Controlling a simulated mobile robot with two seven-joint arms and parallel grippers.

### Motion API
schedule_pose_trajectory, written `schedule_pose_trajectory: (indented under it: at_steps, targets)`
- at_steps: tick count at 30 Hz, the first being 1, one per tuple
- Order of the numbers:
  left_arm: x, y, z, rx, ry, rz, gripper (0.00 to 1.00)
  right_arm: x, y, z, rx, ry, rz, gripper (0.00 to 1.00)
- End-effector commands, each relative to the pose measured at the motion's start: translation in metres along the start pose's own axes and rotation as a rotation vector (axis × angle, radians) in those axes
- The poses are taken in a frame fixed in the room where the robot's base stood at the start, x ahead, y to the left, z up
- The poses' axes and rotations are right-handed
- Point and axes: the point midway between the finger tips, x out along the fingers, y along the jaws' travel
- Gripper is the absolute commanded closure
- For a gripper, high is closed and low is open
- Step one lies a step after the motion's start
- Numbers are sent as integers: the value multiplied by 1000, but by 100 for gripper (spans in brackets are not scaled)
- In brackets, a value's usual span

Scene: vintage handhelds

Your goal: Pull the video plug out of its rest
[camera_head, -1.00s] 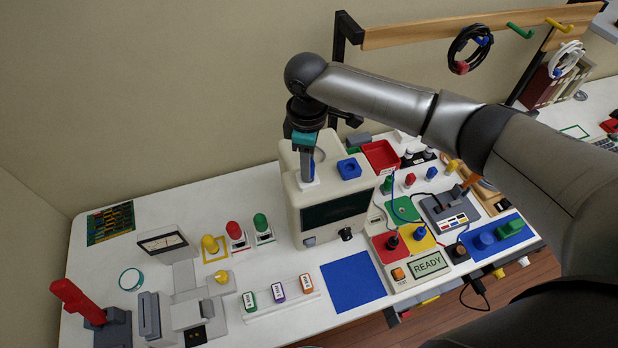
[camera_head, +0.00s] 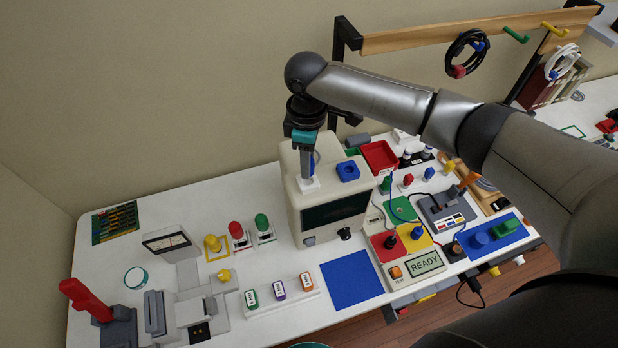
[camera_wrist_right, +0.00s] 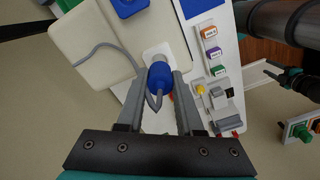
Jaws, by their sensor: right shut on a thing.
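The video plug (camera_wrist_right: 160,76) is blue with a grey cable, seen in the right wrist view between my right gripper's fingers. My right gripper (camera_head: 308,176) points down over the top of the cream monitor (camera_head: 292,208) and is shut on the plug. In the wrist view its fingers (camera_wrist_right: 161,82) lie on both sides of the plug. The plug's white rest (camera_wrist_right: 155,52) is right at the plug's end; it also shows in the head view (camera_head: 308,186). I cannot tell whether the plug is still seated. A small dark and teal part, perhaps my left gripper (camera_wrist_right: 274,71), shows at the wrist view's right.
A blue block with a hole (camera_head: 348,171) stands on the monitor's top, close right of the gripper. A red tray (camera_head: 380,155) is behind it. Switches and a READY display (camera_head: 424,262) crowd the right. A blue mat (camera_head: 351,281) lies bare in front.

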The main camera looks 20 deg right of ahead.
Motion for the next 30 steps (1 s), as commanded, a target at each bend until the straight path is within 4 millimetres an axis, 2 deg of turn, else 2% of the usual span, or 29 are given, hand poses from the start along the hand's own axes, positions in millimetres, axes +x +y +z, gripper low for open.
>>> schedule_pose_trajectory:
  at_steps: [5, 15, 30]
  targets:
    - [-14, 0, -1, 0, 0, 0, 50, -11, 0, 0, 0, 0, 0, 100]
    - [-21, 0, -2, 0, 0, 0, 50, -29, 0, 0, 1, 1, 1, 100]
    - [-21, 0, -2, 0, 0, 0, 50, -30, 0, 0, 0, 0, 0, 100]
